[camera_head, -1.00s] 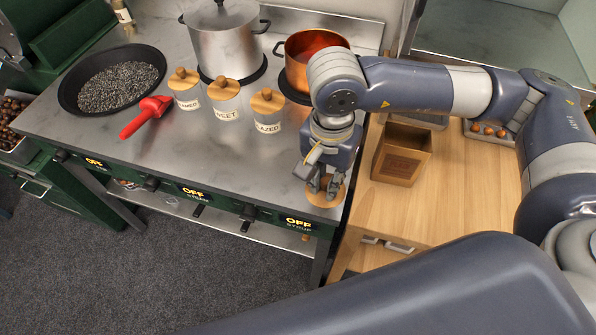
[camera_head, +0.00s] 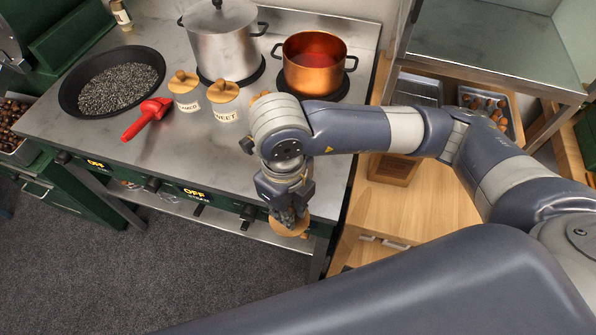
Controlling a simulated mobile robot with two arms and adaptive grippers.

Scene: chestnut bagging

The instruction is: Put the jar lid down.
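A round wooden jar lid (camera_head: 280,230) is at my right gripper (camera_head: 289,216). The fingers point down and appear shut on its top, though the knob is hidden between them. In the head view the lid overlaps the front edge and control panel of the stove counter, with its right-hand display covered. Its exact height is hard to tell. Two glass jars with wooden knobbed lids, the left jar (camera_head: 186,100) and the middle jar (camera_head: 225,108), stand on the counter. A third jar is mostly hidden behind my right arm. My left gripper is not in view.
A steel pot (camera_head: 223,45) and a copper pot (camera_head: 314,76) stand at the back. A black pan (camera_head: 75,100) and a red scoop (camera_head: 147,118) lie at left. A wooden box (camera_head: 393,170) is partly hidden on the wooden counter. The front middle of the steel counter (camera_head: 190,150) is clear.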

